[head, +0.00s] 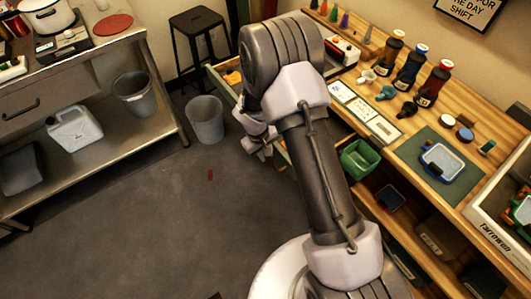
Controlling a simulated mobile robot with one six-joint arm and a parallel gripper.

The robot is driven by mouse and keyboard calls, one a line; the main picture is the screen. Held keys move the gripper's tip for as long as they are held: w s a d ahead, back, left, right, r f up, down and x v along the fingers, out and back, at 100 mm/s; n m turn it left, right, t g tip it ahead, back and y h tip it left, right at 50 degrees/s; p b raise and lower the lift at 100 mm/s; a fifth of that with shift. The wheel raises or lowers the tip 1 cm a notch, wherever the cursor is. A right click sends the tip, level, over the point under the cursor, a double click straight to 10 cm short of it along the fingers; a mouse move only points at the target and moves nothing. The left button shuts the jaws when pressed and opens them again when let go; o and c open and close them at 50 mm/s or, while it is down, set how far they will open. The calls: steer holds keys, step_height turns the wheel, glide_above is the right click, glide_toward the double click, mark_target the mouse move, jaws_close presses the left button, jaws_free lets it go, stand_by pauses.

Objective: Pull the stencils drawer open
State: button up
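The wooden costume table (407,141) runs along the right, its drawer fronts mostly hidden behind my arm. A drawer (222,87) sticks out from its far left end, with something orange (233,77) inside. I cannot read a label on it, so I cannot tell whether it is the stencils drawer. A narrow greenish edge (283,154) shows just right of my gripper; it may belong to another drawer. My gripper (262,148) is low in front of the table's left part, partly covered by my arm. Its fingers are small and I cannot tell whether they hold anything.
A grey bin (205,119) stands on the floor left of my gripper, and a black stool (200,35) behind it. A green crate (360,159) sits at the table's front. A metal bench (160,95) is at left. The floor between is mostly clear.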

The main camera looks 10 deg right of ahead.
steer(key=a+r+p, duration=0.1)
steer(key=r+p, duration=0.2)
steer(key=r, duration=0.5)
steer(key=s+a+r+p, duration=0.1)
steer(key=a+r+p, duration=0.1)
steer(key=r, duration=0.7)
steer(key=shift+p, duration=0.75)
steer(key=s+d+r+m+t+y, duration=0.15)
steer(key=s+r, duration=0.25)
steer(key=r, duration=0.5)
steer(key=s+r+m+t, duration=0.1)
steer(key=s+r+m, duration=0.25)
steer(key=r, duration=0.45)
steer(key=s+a+r+m+t+y, duration=0.1)
steer(key=s+r, duration=0.3)
steer(key=s, duration=0.4)
steer(key=s+r+m+t+y, duration=0.1)
steer(key=s+r, duration=0.3)
steer(key=s, duration=0.4)
steer(key=shift+a+m+b, duration=0.35)
steer(key=shift+m+b, duration=0.1)
steer(key=shift+m, duration=0.25)
steer(key=shift+w+r+t+y, duration=0.1)
steer(key=shift+t+y, duration=0.15)
